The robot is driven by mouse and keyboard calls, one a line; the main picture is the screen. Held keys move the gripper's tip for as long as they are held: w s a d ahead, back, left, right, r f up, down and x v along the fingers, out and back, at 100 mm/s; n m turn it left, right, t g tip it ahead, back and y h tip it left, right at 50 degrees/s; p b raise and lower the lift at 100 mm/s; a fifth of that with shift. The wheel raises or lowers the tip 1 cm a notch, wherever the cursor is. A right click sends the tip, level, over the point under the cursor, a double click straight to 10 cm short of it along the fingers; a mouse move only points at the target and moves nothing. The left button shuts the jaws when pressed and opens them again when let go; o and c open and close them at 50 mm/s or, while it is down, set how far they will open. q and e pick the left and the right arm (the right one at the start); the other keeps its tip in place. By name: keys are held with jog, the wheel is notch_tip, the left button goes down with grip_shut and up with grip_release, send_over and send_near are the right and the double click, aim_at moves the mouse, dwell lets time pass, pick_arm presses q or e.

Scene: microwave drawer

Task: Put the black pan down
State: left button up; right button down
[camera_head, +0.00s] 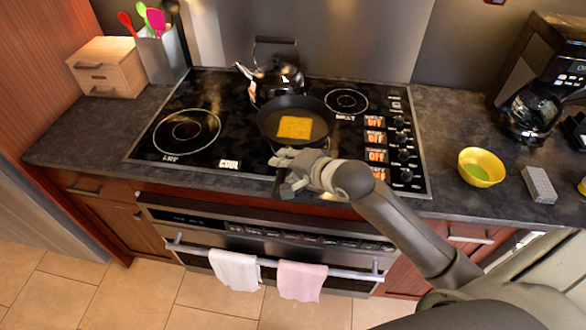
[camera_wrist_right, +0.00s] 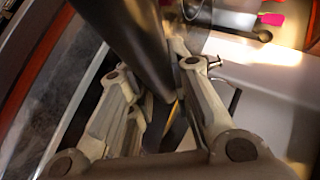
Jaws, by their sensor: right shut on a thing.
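The black pan (camera_head: 268,122) is over the middle of the black cooktop (camera_head: 228,128), in front of the kettle, with a square yellow-orange slice (camera_head: 295,127) in it. I cannot tell whether its base touches the glass. My right gripper (camera_head: 287,170) is at the cooktop's front edge, shut on the pan's handle, which points toward me. In the right wrist view the dark handle (camera_wrist_right: 150,60) runs between the fingers (camera_wrist_right: 158,110). The gripper hides part of the handle. My left gripper does not show.
A kettle (camera_head: 278,80) stands right behind the pan. Burner rings lie free at left (camera_head: 187,131) and back right (camera_head: 346,101). Knobs (camera_head: 403,140) line the cooktop's right side. A yellow bowl (camera_head: 482,168), grey block (camera_head: 539,185) and coffee maker (camera_head: 545,75) stand on the right counter.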

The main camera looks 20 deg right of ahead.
jog(key=w+d+f, duration=0.2)
jog(key=f, duration=0.1)
jog(key=d+f, duration=0.1)
jog(key=f, duration=0.1)
jog(key=shift+w+d+p, duration=0.1)
jog(key=shift+w+p, duration=0.3)
notch_tip(320, 180, down, 2)
jog(key=shift+p, duration=0.5)
jog(key=shift+f, duration=0.6)
jog(key=c, duration=1.7)
grip_release()
jog(key=shift+s+f, duration=0.1)
jog(key=shift+f, duration=0.2)
jog(key=shift+o, duration=0.5)
